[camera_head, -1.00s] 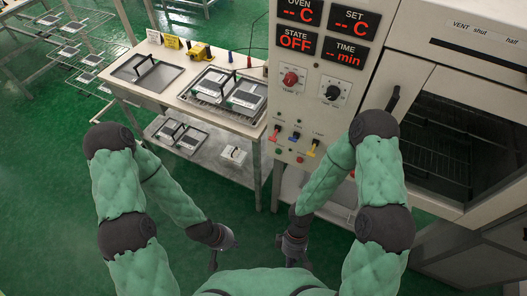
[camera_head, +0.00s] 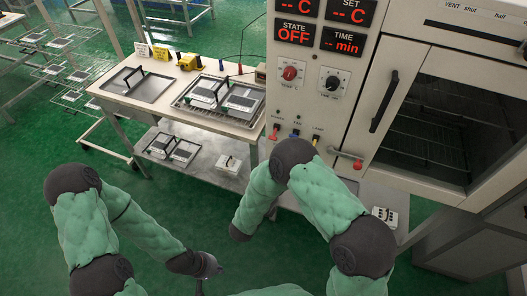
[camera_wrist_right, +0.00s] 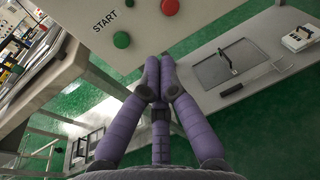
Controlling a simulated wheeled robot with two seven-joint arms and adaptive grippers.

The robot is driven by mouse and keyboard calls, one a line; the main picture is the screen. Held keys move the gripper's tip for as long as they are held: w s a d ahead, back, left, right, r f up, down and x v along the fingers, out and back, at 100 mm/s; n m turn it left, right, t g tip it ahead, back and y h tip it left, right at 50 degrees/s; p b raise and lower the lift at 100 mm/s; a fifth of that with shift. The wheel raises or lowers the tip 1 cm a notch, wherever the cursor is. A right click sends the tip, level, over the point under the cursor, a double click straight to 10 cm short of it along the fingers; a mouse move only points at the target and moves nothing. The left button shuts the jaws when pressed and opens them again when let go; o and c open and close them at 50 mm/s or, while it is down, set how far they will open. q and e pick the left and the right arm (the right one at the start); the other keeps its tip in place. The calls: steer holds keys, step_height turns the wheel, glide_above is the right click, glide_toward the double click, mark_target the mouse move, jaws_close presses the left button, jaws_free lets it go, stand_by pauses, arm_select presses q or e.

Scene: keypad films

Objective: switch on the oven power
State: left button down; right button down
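The oven's control panel (camera_head: 312,105) stands right of centre in the head view, with its STATE display (camera_head: 296,31) reading OFF. The red POWER switch (camera_head: 276,131) is at the panel's lower left, just left of my right arm's dark joint. My right gripper (camera_wrist_right: 160,75) is shut and empty in the right wrist view, its purple fingertips together below the green START button (camera_wrist_right: 122,40) and a red button (camera_wrist_right: 169,6), apart from both. My right arm hides that hand in the head view. My left gripper (camera_head: 199,284) hangs low at the bottom edge; its fingers are too unclear to judge.
The oven door (camera_head: 425,120) with its dark handle (camera_head: 384,101) is at the right. A worktable (camera_head: 130,112) with trays stands left of the panel. A lower shelf (camera_wrist_right: 284,29) with a tray and fork-like tool shows in the wrist view.

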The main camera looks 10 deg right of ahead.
mark_target(274, 134)
arm_select(q)
steer(key=shift+s+a+f, duration=0.25)
steer(key=shift+a, duration=0.2)
arm_select(e)
steer(key=w+a+r+n+t, duration=0.1)
steer(key=w+a+r+t, duration=0.1)
steer(key=a+r+t, duration=0.1)
steer(key=shift+a+r+t+y, duration=0.4)
steer(key=shift+a+r, duration=0.35)
steer(key=shift+a, duration=0.3)
